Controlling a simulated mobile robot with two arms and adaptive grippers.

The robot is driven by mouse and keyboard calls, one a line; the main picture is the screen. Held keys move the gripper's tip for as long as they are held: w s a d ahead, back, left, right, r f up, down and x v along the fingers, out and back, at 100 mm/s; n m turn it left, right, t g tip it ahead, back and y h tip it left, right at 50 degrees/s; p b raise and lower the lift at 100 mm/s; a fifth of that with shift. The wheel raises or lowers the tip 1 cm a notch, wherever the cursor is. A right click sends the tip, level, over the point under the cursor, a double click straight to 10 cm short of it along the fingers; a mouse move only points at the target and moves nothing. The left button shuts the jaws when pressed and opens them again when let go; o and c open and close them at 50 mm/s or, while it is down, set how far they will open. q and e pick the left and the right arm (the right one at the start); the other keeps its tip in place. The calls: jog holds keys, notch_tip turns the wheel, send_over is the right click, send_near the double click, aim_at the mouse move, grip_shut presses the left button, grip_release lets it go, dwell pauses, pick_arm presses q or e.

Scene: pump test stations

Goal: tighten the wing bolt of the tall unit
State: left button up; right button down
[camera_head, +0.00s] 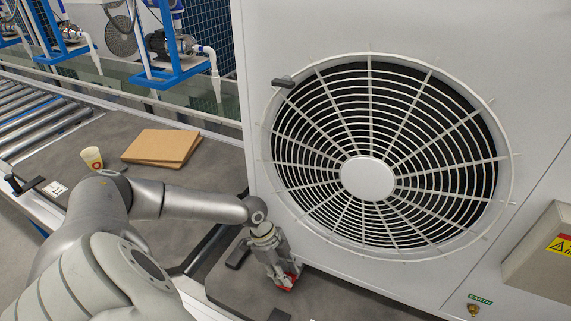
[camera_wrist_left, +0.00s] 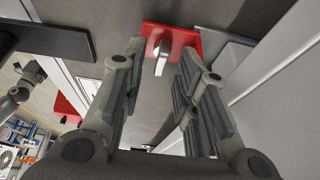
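The tall unit (camera_head: 380,25) is a large light grey cabinet with a round fan grille (camera_head: 368,178). My left gripper (camera_head: 284,268) points down in front of its lower left edge. In the left wrist view the gripper (camera_wrist_left: 160,68) is open, with its fingers apart. A red plate (camera_wrist_left: 186,37) with a short pale metal piece (camera_wrist_left: 161,52) lies just beyond the fingertips; in the head view this red part (camera_head: 287,281) is mostly hidden by the gripper. I cannot tell whether the metal piece is the wing bolt, or whether the fingers touch it. My right gripper is not in view.
A small brass-coloured fitting (camera_head: 473,309) sits under a green EARTH label (camera_head: 480,298). A dark handle (camera_head: 284,82) sticks out at the grille's upper left. A box with a warning sticker (camera_head: 545,260) protrudes at right. Cardboard (camera_head: 162,146) and a cup (camera_head: 92,158) lie left.

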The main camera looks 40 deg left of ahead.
pick_arm(q)
jog(key=v, duration=1.1)
jog(key=shift+a+r, duration=0.1)
jog(key=shift+r, duration=0.05)
